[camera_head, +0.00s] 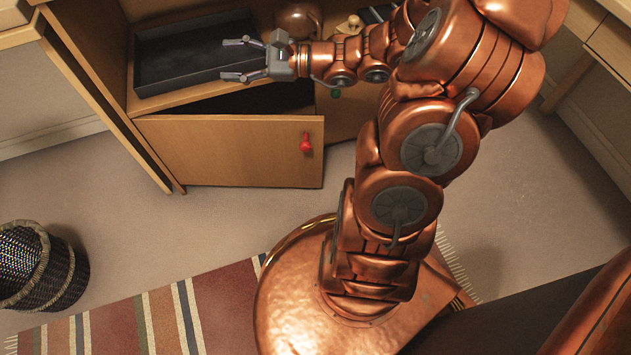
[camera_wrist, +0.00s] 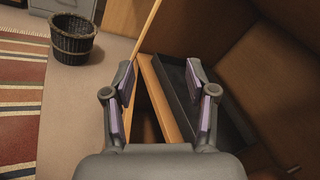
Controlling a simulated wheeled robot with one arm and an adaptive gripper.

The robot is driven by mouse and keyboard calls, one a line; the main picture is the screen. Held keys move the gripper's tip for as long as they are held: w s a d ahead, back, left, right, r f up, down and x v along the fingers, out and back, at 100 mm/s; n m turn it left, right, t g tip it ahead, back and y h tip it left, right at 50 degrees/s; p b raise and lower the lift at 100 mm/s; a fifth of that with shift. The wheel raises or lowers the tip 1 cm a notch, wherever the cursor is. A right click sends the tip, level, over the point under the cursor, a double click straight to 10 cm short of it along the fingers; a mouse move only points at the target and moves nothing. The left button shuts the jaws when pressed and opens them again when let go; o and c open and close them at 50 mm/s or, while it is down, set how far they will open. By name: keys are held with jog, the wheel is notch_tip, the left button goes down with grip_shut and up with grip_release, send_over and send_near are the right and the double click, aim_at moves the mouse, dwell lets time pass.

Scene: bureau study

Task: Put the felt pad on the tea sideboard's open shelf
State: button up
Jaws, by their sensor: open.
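The tea sideboard appears to be the wooden cabinet (camera_head: 118,55) at the top of the head view. Its open shelf (camera_head: 190,97) holds a black tray (camera_head: 180,58), which looks empty. Below the shelf, a door (camera_head: 230,150) with a red knob stands ajar, with a dark gap behind its top edge. My gripper (camera_head: 233,59) is open and empty, over the right part of the tray. In the wrist view, the fingers spread above the shelf's front edge (camera_wrist: 168,95), with the tray (camera_wrist: 232,125) to the right. I cannot make out the felt pad.
A copper-coloured rounded vessel (camera_head: 297,20) and a small pale knobbed item (camera_head: 351,24) stand right of the tray, partly behind my arm. A woven basket (camera_head: 42,265) and a striped rug (camera_head: 150,315) lie on the floor. The carpet left of the door is clear.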

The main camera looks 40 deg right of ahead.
jog(key=s+a+f+n+g+h, duration=0.1)
jog(key=s+a+f+n+g, duration=0.2)
jog(key=s+a+n+g, duration=1.15)
jog(key=s+d+f+n+h, duration=0.2)
jog(key=s+h, duration=0.3)
jog(key=s, duration=0.7)
jog(key=s+d+n+h, duration=0.4)
jog(key=d+h, duration=0.3)
jog(key=d, duration=0.2)
jog(key=shift+s, duration=0.3)
jog(key=shift+g, duration=0.25)
